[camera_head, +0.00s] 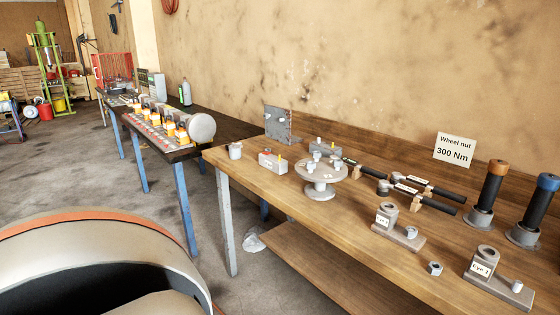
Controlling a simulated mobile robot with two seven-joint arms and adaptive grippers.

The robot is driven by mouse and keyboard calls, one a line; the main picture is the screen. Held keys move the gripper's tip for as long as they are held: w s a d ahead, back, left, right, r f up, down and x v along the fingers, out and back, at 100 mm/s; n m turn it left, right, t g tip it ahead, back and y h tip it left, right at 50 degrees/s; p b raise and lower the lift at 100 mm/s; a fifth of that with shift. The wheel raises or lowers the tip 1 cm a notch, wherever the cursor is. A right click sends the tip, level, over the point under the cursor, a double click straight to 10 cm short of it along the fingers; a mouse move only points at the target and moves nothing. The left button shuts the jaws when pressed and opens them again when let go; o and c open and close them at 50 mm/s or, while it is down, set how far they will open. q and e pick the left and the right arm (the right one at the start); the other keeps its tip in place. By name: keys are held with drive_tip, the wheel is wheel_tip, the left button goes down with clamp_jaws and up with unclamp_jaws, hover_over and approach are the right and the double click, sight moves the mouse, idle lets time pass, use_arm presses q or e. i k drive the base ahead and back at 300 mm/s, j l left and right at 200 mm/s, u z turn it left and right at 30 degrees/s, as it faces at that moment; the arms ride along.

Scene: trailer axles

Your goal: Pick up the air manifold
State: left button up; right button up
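No part is plainly marked as the air manifold. I cannot tell which of these, if either, is the manifold. Neither of my grippers is in view.
Labelled grey blocks (393,226) (490,281), two dark-handled tools (425,190) and two upright black cylinders (488,190) (535,210) occupy the bench's right side. A "Wheel nut 300 Nm" sign (455,150) stands behind. Another table (180,154) holds a silver tank (200,128).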

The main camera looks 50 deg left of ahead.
sight(276, 164)
drive_tip(key=k+j+z, duration=0.1)
drive_tip(key=j+z, duration=0.15)
drive_tip(key=j, duration=1.35)
drive_tip(key=k+j, duration=0.15)
drive_tip(key=j, duration=0.5)
drive_tip(key=j+z, duration=0.1)
drive_tip(key=j, duration=0.6)
drive_tip(key=k, duration=0.05)
